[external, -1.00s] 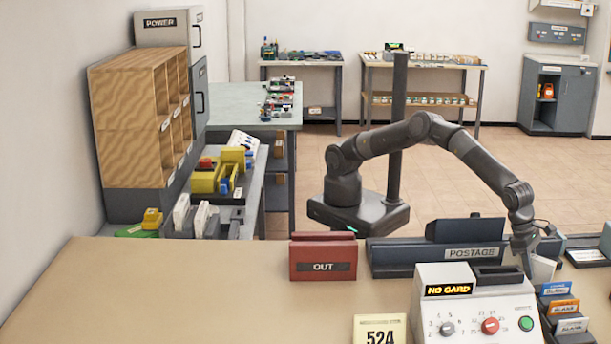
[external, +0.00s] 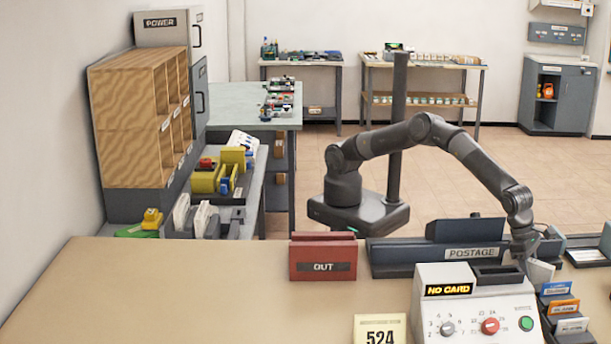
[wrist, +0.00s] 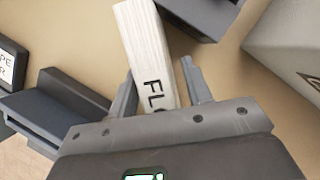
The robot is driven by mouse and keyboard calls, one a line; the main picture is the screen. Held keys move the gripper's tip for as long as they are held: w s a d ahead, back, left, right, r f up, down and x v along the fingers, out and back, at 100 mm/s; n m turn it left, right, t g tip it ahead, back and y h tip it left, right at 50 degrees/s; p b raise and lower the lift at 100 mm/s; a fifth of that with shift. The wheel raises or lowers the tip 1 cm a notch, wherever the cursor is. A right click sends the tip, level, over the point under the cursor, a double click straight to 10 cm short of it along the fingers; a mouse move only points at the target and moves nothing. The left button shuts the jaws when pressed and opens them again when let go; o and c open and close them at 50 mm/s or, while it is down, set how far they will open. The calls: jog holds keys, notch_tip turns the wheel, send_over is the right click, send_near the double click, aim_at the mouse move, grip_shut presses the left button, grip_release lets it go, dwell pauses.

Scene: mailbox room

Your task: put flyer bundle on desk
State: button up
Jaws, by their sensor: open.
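The flyer bundle (wrist: 150,50) is a pale, whitish block with the dark letters "FL" showing; my gripper hides the rest of its label. In the wrist view it lies between the two fingers of my gripper (wrist: 158,70), which are apart, with a visible gap beside the right finger. In the external view, my gripper (external: 527,258) points down behind the postage machine, and the bundle (external: 541,271) shows just right of it. The tan desk (external: 200,290) spreads across the foreground.
The postage machine (external: 470,308) stands in front of my gripper, with card holders (external: 568,312) to its right. A dark postage rack (external: 400,262) and a red OUT box (external: 323,258) are to the left. The desk's left part is clear.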

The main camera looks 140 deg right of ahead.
jog(key=v, duration=1.1)
jog(key=shift+d+r, duration=0.1)
jog(key=shift+r, duration=0.4)
